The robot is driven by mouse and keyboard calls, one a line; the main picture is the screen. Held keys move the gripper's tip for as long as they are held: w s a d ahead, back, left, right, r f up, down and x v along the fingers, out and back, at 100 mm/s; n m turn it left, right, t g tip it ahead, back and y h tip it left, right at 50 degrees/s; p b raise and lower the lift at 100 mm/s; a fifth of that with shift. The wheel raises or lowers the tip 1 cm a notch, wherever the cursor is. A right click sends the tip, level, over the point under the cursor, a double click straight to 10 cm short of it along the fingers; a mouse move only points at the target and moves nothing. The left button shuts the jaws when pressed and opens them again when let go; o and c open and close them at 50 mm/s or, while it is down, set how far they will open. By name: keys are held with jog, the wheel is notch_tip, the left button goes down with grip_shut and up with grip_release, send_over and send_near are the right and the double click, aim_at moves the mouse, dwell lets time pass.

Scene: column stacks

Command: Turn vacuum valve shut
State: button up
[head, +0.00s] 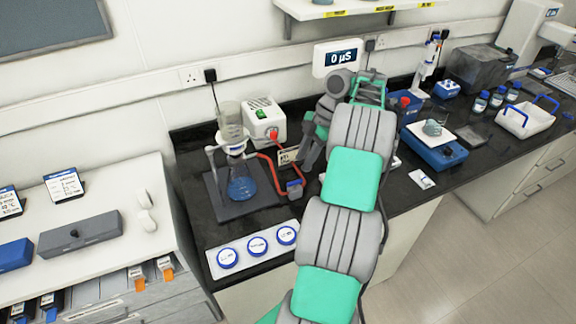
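A small blue and red valve (294,187) sits at the front end of the red tubing (270,168) on the dark bench. The tubing runs between the glass filter flask (241,186), with blue liquid in it, and the white vacuum pump (265,121), which has a green switch and a red fitting. A small label card (288,156) shows beside the tubing. My gripper (306,166) points down behind and to the right of the valve, apart from it. My arm hides part of this area. The fingers are too small and dark to tell open from shut.
A white tray with several round blue-rimmed dishes (257,246) lies at the bench's front left. A white display (338,57) reads 0 µS behind my arm. A blue balance (434,146) stands to the right. The bench's front edge is close.

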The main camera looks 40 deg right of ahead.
aim_at(295, 181)
jog(key=b+x, duration=0.1)
jog(key=x, duration=0.1)
jog(key=b+x, duration=0.1)
jog(key=x, duration=0.1)
jog(key=b+x, duration=0.2)
jog(key=shift+s+f, duration=0.1)
jog(key=shift+s, duration=0.15)
jog(key=shift+a+f, duration=0.3)
jog(key=shift+f, duration=0.15)
jog(key=shift+c, duration=0.4)
grip_shut()
